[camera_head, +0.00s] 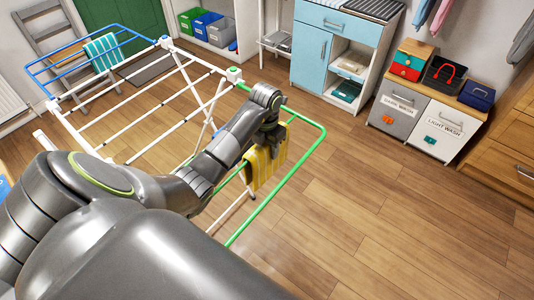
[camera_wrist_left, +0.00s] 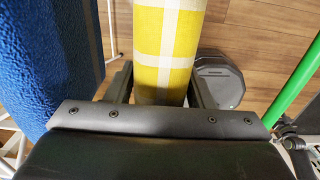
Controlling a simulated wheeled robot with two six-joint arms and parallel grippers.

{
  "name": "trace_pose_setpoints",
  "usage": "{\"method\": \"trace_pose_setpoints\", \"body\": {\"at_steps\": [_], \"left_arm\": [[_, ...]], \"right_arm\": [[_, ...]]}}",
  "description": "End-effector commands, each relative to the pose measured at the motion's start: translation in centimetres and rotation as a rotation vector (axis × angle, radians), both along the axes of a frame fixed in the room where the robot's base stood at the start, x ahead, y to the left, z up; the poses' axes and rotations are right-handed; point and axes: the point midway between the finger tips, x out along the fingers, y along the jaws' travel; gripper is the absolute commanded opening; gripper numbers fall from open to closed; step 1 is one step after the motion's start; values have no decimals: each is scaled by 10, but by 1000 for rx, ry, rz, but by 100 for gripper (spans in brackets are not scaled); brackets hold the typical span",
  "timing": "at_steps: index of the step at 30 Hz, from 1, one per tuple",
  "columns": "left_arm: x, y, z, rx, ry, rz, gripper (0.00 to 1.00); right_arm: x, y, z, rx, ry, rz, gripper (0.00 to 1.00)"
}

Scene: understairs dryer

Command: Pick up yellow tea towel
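The yellow tea towel (camera_head: 265,163) hangs over a bar of the drying rack's green-framed wing in the head view. My left gripper (camera_head: 270,127) is at its upper part, reaching over the wing. In the left wrist view the towel (camera_wrist_left: 166,50), yellow with white checks, runs between the two fingers of my left gripper (camera_wrist_left: 161,88). The fingers are apart, one on each side of the cloth. I cannot tell whether they touch it. The towel's end goes out of sight behind the gripper body. My right gripper is not in view.
The white drying rack (camera_head: 160,92) stands at left, with a striped turquoise cloth (camera_head: 103,52) on its blue wing. A blue textured cloth (camera_wrist_left: 45,60) is close beside my left gripper. The green bar (camera_wrist_left: 297,85) is on the other side. Wooden floor (camera_head: 360,200) is clear at right.

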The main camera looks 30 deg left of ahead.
Motion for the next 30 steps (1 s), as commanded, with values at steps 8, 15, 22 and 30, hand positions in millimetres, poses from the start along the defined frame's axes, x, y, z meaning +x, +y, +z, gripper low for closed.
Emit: {"method": "trace_pose_setpoints", "body": {"at_steps": [8, 15, 22, 30], "left_arm": [[0, 0, 1, 0, -1, 0, 17], [1, 0, 3, 0, -3, 0, 17], [1, 0, 39, 1, -7, -2, 17], [0, 0, 102, 0, -1, 1, 17]], "right_arm": [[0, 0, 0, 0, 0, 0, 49], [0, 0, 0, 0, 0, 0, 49], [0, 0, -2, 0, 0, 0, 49], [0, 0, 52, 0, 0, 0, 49]]}}
